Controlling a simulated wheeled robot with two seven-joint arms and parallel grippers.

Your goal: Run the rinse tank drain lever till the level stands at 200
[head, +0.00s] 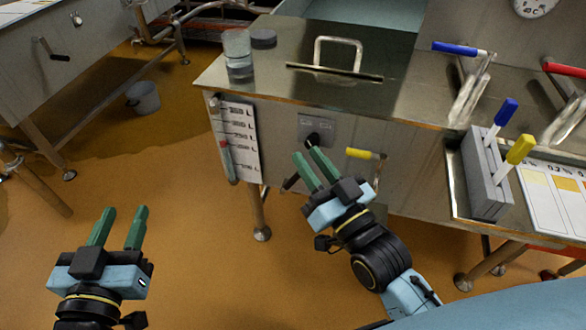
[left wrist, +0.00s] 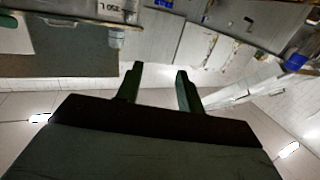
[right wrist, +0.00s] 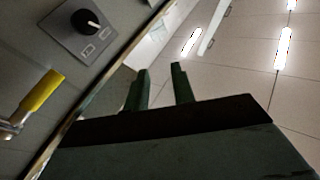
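A lever with a yellow grip (head: 361,153) is on the steel tank's front (head: 410,170). It also shows in the right wrist view (right wrist: 42,92). I take it for the drain lever. A white level scale (head: 241,140) marked in L hangs at the front's left end, with a thin tube (head: 226,158) beside it. The level is too small to read. My right gripper (head: 307,153) is open and empty before the front, left of the yellow lever and apart from it. My left gripper (head: 121,210) is open and empty over the floor at lower left.
A black knob on a grey plate (right wrist: 72,35) is near the right gripper. A blue-handled lever (head: 460,48) and a red-handled lever (head: 564,69) are at right. A grey holder (head: 485,175) carries blue and yellow handles. A clear jar (head: 238,55) stands on top.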

